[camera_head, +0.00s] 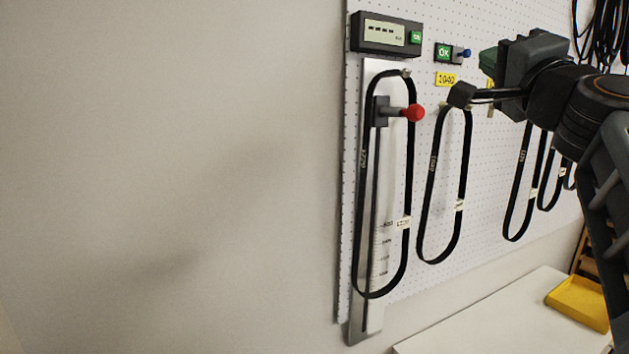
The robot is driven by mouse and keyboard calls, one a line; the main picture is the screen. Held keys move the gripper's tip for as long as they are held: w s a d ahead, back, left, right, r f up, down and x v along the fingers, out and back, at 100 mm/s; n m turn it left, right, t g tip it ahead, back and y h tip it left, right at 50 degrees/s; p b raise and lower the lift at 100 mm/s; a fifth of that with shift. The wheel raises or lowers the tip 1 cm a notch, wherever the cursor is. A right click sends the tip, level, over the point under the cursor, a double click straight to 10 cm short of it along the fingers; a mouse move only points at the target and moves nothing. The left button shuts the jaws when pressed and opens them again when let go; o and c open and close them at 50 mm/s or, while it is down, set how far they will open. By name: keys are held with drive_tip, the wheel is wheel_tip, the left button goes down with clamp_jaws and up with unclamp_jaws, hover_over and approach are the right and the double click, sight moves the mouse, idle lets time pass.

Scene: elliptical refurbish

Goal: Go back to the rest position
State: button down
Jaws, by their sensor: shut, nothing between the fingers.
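My gripper (462,95) is at the upper right, in front of the white pegboard, with its black fingertips pointing left. The fingers are together with nothing held. My dark arm comes in from the right edge. The fingertips overlap the top of a hanging black belt loop (429,192) in the picture; whether they touch it cannot be told. Left of them, another black belt (358,205) hangs around a metal gauge plate (358,326) with a red-knobbed slider (412,113).
A display box (385,34) and a green OK sign (443,52) with a blue knob (464,54) are on the pegboard (346,270). More belts (517,195) hang at right. A white table (500,325) with a yellow tray (580,303) stands below. The left wall (160,150) is bare.

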drive_tip(key=w+a+f+n+g, duration=0.1)
drive_tip(key=a+f+n+g, duration=0.3)
drive_tip(key=f, duration=1.1)
drive_tip(key=w+f+n+g, duration=0.1)
drive_tip(key=f+g, duration=0.6)
drive_tip(key=f, duration=0.8)
drive_tip(key=s+a+f+n+g, duration=0.2)
drive_tip(key=s+f, duration=0.2)
drive_tip(key=f, duration=0.3)
drive_tip(key=s+a+f+n+g+h, duration=0.1)
drive_tip(key=s+a+f+n+g, duration=0.1)
drive_tip(key=s+f, duration=0.3)
drive_tip(key=s+a+f+n+g+h, duration=0.1)
drive_tip(key=s+f, duration=0.4)
drive_tip(key=f, duration=0.5)
drive_tip(key=shift+a+f+n+g, duration=0.4)
drive_tip(key=shift+a+n+g, duration=0.05)
drive_tip(key=shift+n+g, duration=0.65)
drive_tip(key=shift+w, duration=0.1)
